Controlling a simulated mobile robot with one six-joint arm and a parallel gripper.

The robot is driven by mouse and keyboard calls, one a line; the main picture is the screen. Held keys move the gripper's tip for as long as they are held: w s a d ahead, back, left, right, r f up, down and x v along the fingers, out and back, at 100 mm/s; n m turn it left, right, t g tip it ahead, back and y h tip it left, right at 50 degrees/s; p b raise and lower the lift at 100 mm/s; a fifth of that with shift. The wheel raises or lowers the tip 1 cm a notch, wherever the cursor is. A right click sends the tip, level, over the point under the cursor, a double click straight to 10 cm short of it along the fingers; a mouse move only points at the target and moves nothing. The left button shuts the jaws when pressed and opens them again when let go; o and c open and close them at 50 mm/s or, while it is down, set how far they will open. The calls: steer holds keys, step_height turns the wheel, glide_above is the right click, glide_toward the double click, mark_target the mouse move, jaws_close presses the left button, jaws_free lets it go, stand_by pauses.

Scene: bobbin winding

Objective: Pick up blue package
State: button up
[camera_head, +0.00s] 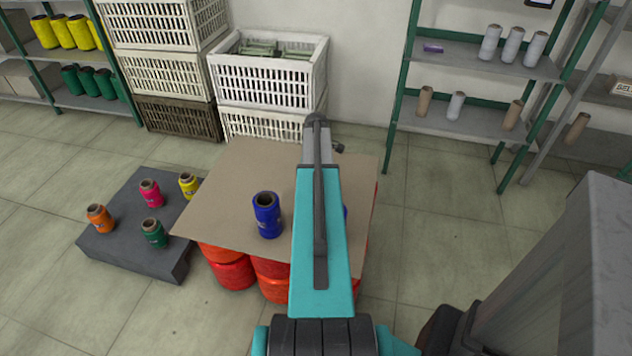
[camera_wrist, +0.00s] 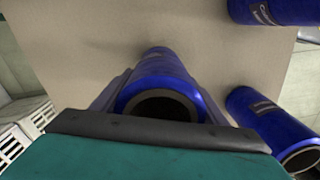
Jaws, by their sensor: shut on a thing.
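A blue package (camera_wrist: 165,68), a spool with a dark hollow core, is between the two fingers of my gripper (camera_wrist: 162,88) in the wrist view. The fingers touch its sides and are shut on it. Whether it still rests on the cardboard sheet is unclear. Two more blue packages show in the wrist view, one at the top right (camera_wrist: 275,10) and one at the right (camera_wrist: 262,115). In the head view one blue package (camera_head: 267,215) stands upright left of my arm. A sliver of another (camera_head: 345,212) shows right of the arm. My arm hides the gripper there.
The cardboard sheet (camera_head: 225,195) lies on red-orange spools (camera_head: 232,272). A low dark platform (camera_head: 115,240) with several coloured spools stands left. White crates (camera_head: 265,80) are stacked behind, and shelves (camera_head: 450,118) with spools stand at the back right. The floor between is clear.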

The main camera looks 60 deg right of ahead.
steer(key=s+r+b, duration=0.1)
steer(key=s+r, duration=0.3)
steer(key=s, duration=1.2)
steer(key=shift+b, duration=0.35)
steer(key=shift+d+r, duration=0.1)
steer(key=shift+r, duration=0.05)
